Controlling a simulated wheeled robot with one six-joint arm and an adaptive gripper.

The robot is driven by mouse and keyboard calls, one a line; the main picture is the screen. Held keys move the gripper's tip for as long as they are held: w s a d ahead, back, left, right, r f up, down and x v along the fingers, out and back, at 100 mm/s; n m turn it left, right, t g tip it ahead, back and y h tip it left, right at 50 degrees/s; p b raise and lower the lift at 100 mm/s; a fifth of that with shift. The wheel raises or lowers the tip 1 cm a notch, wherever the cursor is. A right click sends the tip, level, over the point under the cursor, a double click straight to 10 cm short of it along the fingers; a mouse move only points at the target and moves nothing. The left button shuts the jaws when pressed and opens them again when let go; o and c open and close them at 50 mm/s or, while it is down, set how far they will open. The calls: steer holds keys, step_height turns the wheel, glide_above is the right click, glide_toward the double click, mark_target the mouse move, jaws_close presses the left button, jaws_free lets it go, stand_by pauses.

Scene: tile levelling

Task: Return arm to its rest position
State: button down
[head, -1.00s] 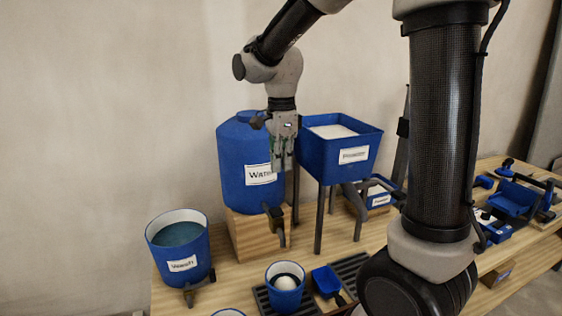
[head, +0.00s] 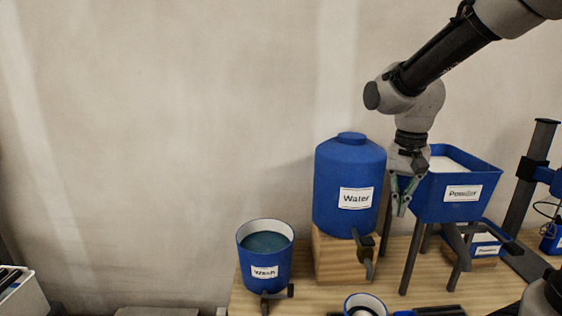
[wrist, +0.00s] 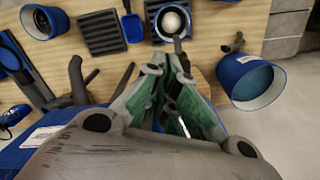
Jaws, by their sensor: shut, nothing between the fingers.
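My gripper (head: 401,206) hangs pointing down in the head view, between the blue water tank (head: 348,165) and the blue powder hopper (head: 458,203). Its green-padded fingers are shut with nothing between them. In the wrist view my gripper (wrist: 172,80) fills the lower middle, and the bench shows beyond its fingers. My arm reaches in from the upper right of the head view, bent at the wrist. I cannot tell whether the gripper touches the tank or hopper.
A blue wash bucket (head: 265,262) stands left of the tank, which rests on a wooden block (head: 336,262). A cup with a white ball (wrist: 172,22) and a blue scoop (wrist: 132,27) lie on the bench (wrist: 225,50). The wall side at left is open.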

steer(key=s+d+r+n+t, duration=0.2)
steer(key=s+d+r, duration=0.1)
steer(key=s, duration=0.4)
steer(key=s+d+r+n+t, duration=0.2)
steer(key=s+d+n, duration=0.1)
steer(key=s+d, duration=0.2)
steer(key=s, duration=0.2)
steer(key=shift+s+d+r+t, duration=0.3)
steer(key=shift+s+d+r, duration=0.05)
steer(key=shift+s+r, duration=0.05)
